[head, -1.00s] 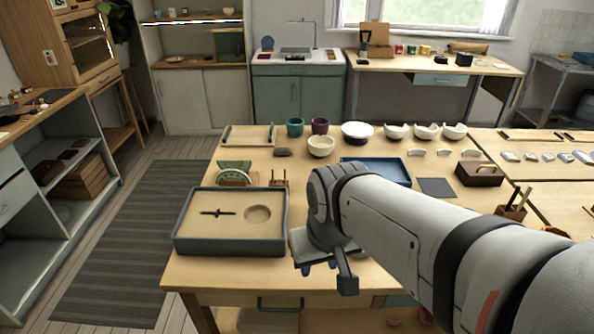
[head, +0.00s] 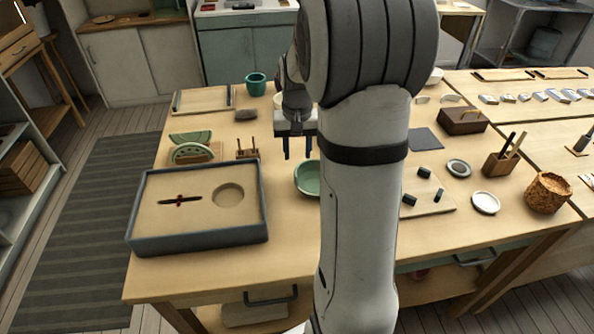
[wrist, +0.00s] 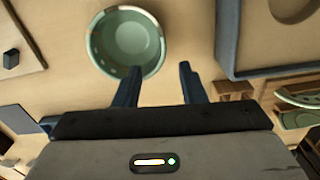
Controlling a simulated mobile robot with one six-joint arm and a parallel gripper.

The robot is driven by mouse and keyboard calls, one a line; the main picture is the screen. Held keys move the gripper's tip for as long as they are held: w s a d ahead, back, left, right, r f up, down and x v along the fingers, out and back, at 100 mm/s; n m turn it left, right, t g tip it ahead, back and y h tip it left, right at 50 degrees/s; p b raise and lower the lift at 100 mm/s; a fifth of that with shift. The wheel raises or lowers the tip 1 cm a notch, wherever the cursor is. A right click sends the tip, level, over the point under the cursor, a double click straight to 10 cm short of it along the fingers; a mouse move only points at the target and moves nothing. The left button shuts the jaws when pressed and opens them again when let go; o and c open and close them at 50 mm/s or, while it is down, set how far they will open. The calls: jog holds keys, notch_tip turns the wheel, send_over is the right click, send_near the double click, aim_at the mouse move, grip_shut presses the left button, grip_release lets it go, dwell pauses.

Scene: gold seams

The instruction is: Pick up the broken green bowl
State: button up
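A green bowl (head: 306,180) stands upright on the table, right of the grey tray, partly hidden behind my arm in the head view. My gripper (head: 298,152) points down above the table, near the bowl's far left side. In the wrist view my gripper (wrist: 158,75) is open and empty. Its left finger overlaps the bowl's rim in the picture, and its right finger is over bare table. I cannot tell whether it touches.
A grey tray (head: 195,244) with a sand-coloured inside lies left of the bowl. Green curved pieces (head: 191,153) stand behind the tray, beside a small wooden rack (head: 247,150). A board (head: 432,204) with dark blocks lies to the right. A teal cup (head: 256,84) stands farther back.

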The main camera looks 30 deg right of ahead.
aim_at(296, 173)
jog(key=shift+w+d+f, duration=0.15)
jog(key=shift+w+f, duration=0.05)
jog(key=shift+f, duration=0.65)
jog(key=f, duration=0.3)
jog(key=s+a+f, duration=0.1)
jog(key=f, duration=0.1)
jog(key=shift+f, duration=0.2)
jog(key=shift+w+d+f, duration=0.1)
jog(key=shift+f, duration=0.35)
jog(key=shift+r, duration=0.1)
grip_shut()
